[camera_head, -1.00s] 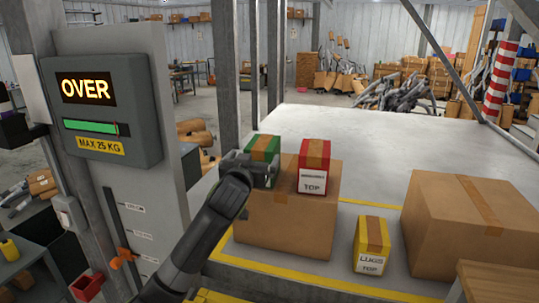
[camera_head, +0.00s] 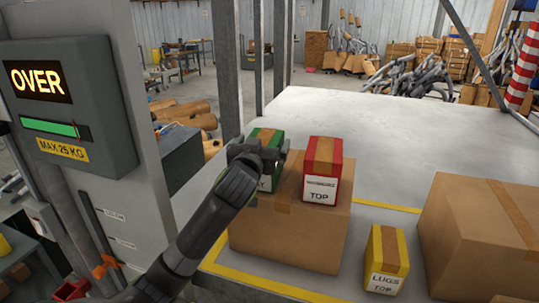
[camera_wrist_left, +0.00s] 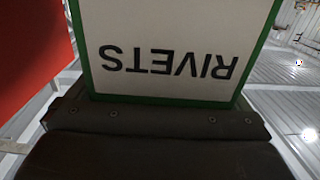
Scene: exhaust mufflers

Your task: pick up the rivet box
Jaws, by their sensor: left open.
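The rivet box is a green box with a brown tape strip (camera_head: 268,134). It stands on top of a large brown carton (camera_head: 290,236). In the left wrist view its white label (camera_wrist_left: 170,45), reading RIVETS upside down, is very close and fills the upper middle. My left gripper (camera_head: 268,158) is open at the near side of the green box and hides part of its front. Whether the fingers touch the box cannot be told. My right gripper is not in view.
A red box (camera_head: 322,162) stands close to the right of the green one on the same carton. A yellow LUGS box (camera_head: 386,262) and another large carton (camera_head: 485,232) are further right. A grey panel reading OVER (camera_head: 68,105) is at left. The pale platform behind is clear.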

